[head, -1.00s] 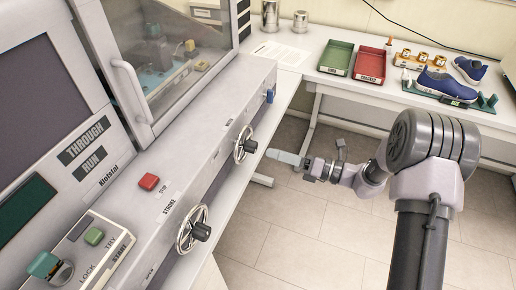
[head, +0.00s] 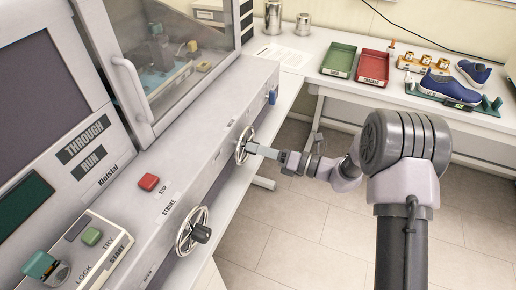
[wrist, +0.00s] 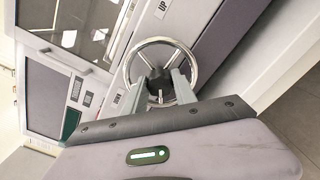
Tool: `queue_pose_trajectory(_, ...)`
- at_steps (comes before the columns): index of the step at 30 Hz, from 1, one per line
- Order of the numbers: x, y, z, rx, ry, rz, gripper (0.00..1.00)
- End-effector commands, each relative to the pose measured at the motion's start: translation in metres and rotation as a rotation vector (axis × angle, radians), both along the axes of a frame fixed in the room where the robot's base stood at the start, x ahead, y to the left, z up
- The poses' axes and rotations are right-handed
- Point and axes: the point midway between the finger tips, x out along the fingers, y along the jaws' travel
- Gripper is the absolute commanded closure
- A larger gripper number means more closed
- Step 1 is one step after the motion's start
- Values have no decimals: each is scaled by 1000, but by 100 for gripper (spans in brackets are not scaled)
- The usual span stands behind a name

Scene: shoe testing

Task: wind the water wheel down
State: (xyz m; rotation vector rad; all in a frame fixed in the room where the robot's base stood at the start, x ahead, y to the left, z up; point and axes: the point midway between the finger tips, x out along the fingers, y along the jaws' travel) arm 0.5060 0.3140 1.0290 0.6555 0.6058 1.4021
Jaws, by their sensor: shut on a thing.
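The far handwheel (head: 239,151) has a chrome rim and sits on the front face of the testing machine. My gripper (head: 254,148) is at its middle, shut on the wheel's dark knob, which the fingers mostly hide in the head view. In the wrist view the chrome rim (wrist: 193,58) rings the fingers, and the dark knob (wrist: 158,82) lies between them. An "UP" label shows beside the wheel there. Any label naming this wheel is too small to read in the head view.
A second handwheel (head: 187,240) with a black knob, near the word "STROKE", is closer to me. A red stop button (head: 148,182) is on the machine's sloped top. The side table (head: 315,80) holds trays and blue shoes. The floor between is clear.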

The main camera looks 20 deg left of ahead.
Motion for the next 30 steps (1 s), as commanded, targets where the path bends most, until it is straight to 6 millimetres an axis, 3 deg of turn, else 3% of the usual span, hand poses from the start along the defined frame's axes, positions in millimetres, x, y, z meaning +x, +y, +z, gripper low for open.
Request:
queue_pose_trajectory(14,0,0,-2,-10,-131,0,100)
queue_pose_trajectory(30,-1,0,-3,-49,-628,0,100)
